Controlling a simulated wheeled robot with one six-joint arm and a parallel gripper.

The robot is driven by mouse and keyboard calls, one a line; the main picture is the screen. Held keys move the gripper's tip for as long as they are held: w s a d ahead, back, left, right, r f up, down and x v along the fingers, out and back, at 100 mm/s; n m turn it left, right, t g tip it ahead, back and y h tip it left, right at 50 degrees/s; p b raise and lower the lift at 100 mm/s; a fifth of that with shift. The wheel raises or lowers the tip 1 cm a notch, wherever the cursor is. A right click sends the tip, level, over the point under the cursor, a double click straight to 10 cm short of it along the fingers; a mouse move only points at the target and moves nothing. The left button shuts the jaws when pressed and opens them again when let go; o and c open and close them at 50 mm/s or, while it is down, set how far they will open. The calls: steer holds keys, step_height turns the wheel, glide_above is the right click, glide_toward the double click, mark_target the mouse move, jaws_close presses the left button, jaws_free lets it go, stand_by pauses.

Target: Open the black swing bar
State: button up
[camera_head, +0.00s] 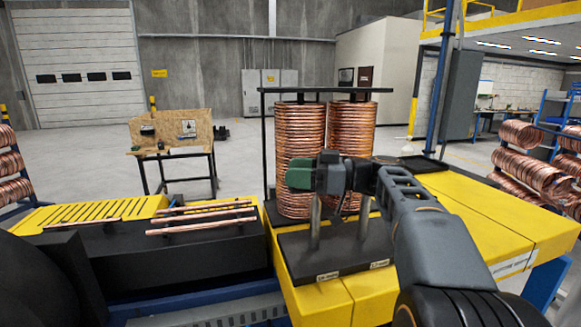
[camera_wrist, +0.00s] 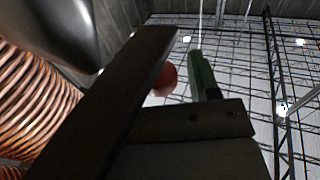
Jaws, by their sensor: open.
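The black swing bar (camera_head: 325,89) runs level across the tops of two upright copper coils, in the upper middle of the head view. A thin dark upright stands below its left end. The left coil (camera_head: 299,125) and right coil (camera_head: 352,128) stand side by side under the bar. My gripper (camera_head: 300,173) is open, in front of the coils and well below the bar, apart from it. A green finger part (camera_wrist: 202,75) shows in the wrist view. I cannot clearly make out the bar in the wrist view.
Two steel posts rise from a black base (camera_head: 335,258) below my gripper. Copper tubes (camera_head: 200,226) lie on a black block at left. A yellow cabinet (camera_head: 490,225) stands at right. Copper coils (camera_wrist: 35,110) fill the wrist view's left side, below a blurred grey metal shape (camera_wrist: 65,35).

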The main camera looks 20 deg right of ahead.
steer(key=shift+x, duration=0.8)
steer(key=shift+c, duration=0.4)
jaws_close()
